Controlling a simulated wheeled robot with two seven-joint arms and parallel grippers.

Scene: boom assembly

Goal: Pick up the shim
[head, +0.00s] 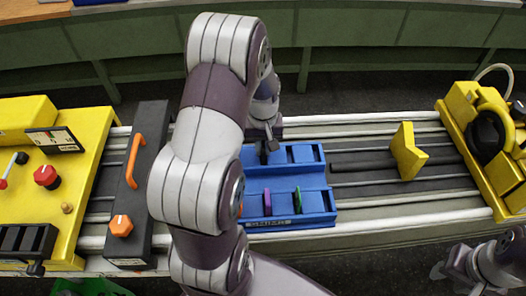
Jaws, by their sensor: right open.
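A blue slotted tray (320,217) lies across the rails in the middle. A thin purple piece (267,201) and a thin green piece (298,200) stand upright in its front slots. I cannot tell which of them is the shim. My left gripper (269,150) points down over the back left part of the tray, behind the purple piece. Its fingers are small and dark, so I cannot tell whether they are open or shut. My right gripper (441,271) is open at the bottom right, well away from the tray. My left arm hides the tray's left side.
A yellow panel (85,215) with knobs and a dark plate with an orange handle (136,160) stand at the left. A yellow angled block (408,152) sits on the rails right of the tray. A yellow fixture (460,110) closes the right end.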

